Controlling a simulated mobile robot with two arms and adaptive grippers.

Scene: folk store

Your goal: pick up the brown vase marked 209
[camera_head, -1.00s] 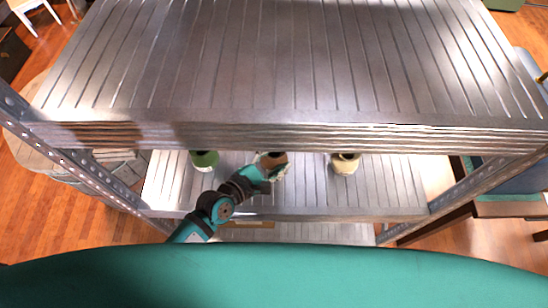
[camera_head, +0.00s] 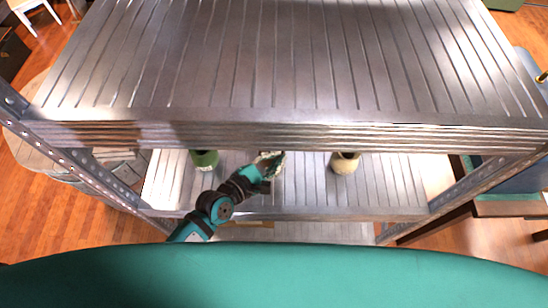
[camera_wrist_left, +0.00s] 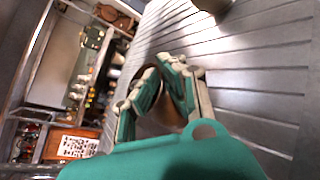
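The brown vase (camera_wrist_left: 165,118) shows only in part in the left wrist view, between and beside my left gripper's fingers. Its mark is not visible. In the head view I cannot make the vase out; the gripper and the upper shelf's edge cover that spot. My left gripper (camera_head: 269,157) reaches over the lower shelf, just under the upper shelf's front edge. In the left wrist view its pale, teal-backed fingers (camera_wrist_left: 166,66) lean toward each other in front of the vase. Whether they are closed on it is unclear. My right gripper is not in view.
A green vase (camera_head: 204,159) stands on the lower shelf (camera_head: 310,190) to the left, and a cream vase (camera_head: 345,163) to the right. The upper metal shelf (camera_head: 290,60) hangs close above the gripper. Metal posts flank both sides.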

